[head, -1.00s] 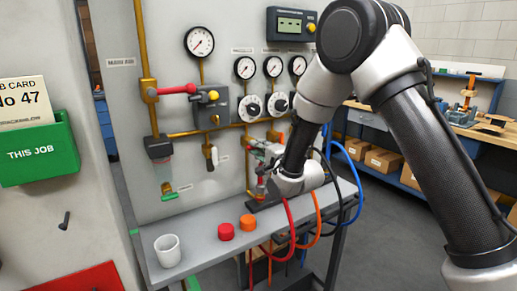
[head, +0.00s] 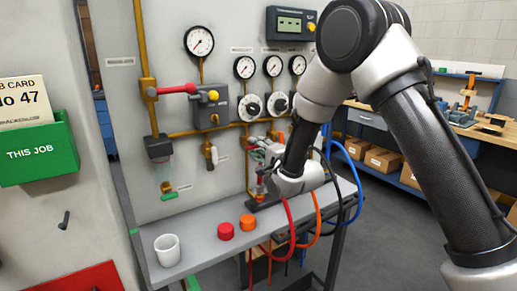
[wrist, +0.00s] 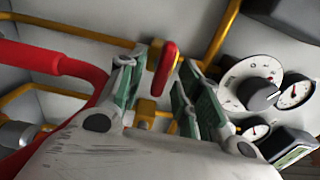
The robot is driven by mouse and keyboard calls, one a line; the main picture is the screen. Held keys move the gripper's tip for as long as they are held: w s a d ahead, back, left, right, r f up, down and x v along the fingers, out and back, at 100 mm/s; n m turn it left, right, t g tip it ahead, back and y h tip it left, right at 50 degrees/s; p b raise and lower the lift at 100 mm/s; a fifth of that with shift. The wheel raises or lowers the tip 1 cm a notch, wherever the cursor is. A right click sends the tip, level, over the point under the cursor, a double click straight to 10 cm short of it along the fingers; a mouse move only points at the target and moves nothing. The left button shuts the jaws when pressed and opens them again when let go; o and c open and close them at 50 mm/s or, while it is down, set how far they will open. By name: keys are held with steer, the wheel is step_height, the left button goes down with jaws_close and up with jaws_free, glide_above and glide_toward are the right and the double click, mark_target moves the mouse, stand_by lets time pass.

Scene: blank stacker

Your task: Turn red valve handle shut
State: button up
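A red lever handle (wrist: 165,68) shows between my gripper's fingers in the wrist view, in front of brass pipework. My gripper (wrist: 162,85) is open, with a green-padded finger on each side of the lever; I cannot tell whether either pad touches it. In the head view my gripper (head: 262,155) is low in front of the panel's right part, partly hidden by my wrist. A small red part (head: 262,181) shows just below it. Another, longer red lever (head: 177,89) lies horizontal on the brass pipe at the panel's upper left, away from my gripper.
Red, orange, black and blue hoses (head: 352,170) hang close to my wrist. A red hose (wrist: 60,66) shows left of the fingers in the wrist view. White dials (head: 250,107) sit above. The grey shelf (head: 205,225) holds a white cup (head: 167,250) and red and orange caps.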

steer(key=v, duration=1.2)
steer(key=shift+w, duration=0.1)
steer(key=s+d+f+n+g+h, duration=0.1)
steer(key=s+f+n+g+h, duration=0.15)
steer(key=f, duration=0.45)
steer(key=s+d+f+n+g+h, duration=0.1)
steer(key=d+f+n+g+h, duration=0.1)
steer(key=f+n+g, duration=0.3)
steer(key=s+d+f+n+g+h, duration=0.2)
steer(key=s+d+f, duration=0.1)
steer(key=s+d, duration=0.2)
steer(key=s+d+r+n+g+h, duration=0.1)
steer(key=s+d+r+n+h, duration=0.1)
steer(key=s+d+r, duration=2)
step_height(320, 180, up, 2)
steer(key=shift+s+d+r+h, duration=0.1)
steer(key=shift+s+d+h, duration=0.1)
steer(key=shift+d+h, duration=0.8)
